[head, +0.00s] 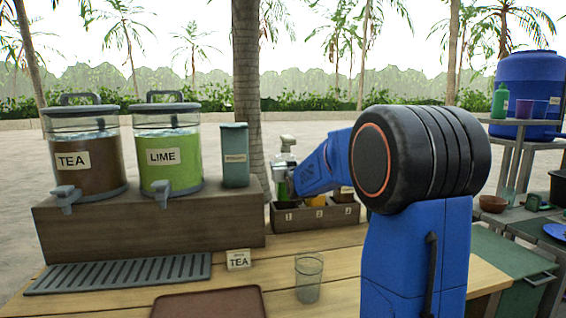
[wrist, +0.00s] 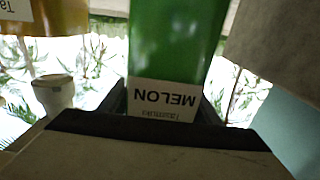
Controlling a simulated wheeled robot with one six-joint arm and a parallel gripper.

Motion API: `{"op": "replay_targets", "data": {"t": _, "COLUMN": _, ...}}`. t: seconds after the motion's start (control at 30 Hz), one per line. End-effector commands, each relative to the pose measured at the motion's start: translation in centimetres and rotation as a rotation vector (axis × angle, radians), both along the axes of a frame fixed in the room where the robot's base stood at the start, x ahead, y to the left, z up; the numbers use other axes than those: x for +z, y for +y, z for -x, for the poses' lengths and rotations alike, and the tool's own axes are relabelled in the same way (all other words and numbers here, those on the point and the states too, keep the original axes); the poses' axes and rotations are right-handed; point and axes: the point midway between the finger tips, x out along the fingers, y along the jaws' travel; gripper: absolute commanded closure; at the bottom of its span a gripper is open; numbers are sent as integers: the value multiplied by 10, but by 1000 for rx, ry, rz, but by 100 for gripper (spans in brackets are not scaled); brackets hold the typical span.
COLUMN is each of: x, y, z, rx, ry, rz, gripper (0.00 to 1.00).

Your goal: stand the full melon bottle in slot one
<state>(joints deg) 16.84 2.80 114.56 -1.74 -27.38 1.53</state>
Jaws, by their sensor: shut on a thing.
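The green melon bottle (wrist: 175,45) fills the upper middle of the wrist view, its white MELON label upside down. The dark fingers of my gripper (wrist: 168,108) are shut around it. In the head view my gripper (head: 284,172) is at the left end of the slotted wooden rack (head: 318,217), whose front carries number tags. A bit of the green bottle (head: 281,190) shows upright at the slot tagged 1. I cannot tell whether its base rests on the slot floor. Part of the rack is hidden behind my arm.
An orange bottle (wrist: 60,14) and a white cap (wrist: 54,93) show beside the melon bottle. Tea (head: 88,160) and lime (head: 168,150) dispensers and a teal canister (head: 235,155) stand left of the rack. A clear glass (head: 309,278) stands in front on the table.

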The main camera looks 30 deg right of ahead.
Motion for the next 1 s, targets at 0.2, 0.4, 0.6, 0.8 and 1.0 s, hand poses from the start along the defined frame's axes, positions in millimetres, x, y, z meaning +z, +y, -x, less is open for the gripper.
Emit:
{"op": "replay_targets", "data": {"t": 0.2, "x": -19, "y": 0, "z": 0, "rx": 0, "ry": 0, "rz": 0, "gripper": 90}}
{"op": "replay_targets", "data": {"t": 0.4, "x": -35, "y": 0, "z": 0, "rx": 0, "ry": -1, "rz": 0, "gripper": 90}}
{"op": "replay_targets", "data": {"t": 0.6, "x": -50, "y": 0, "z": 0, "rx": 0, "ry": -1, "rz": 0, "gripper": 90}}
{"op": "replay_targets", "data": {"t": 0.8, "x": -56, "y": 0, "z": 0, "rx": 0, "ry": -2, "rz": 1, "gripper": 90}}
{"op": "replay_targets", "data": {"t": 1.0, "x": -57, "y": 0, "z": 0, "rx": 0, "ry": -3, "rz": 1, "gripper": 90}}
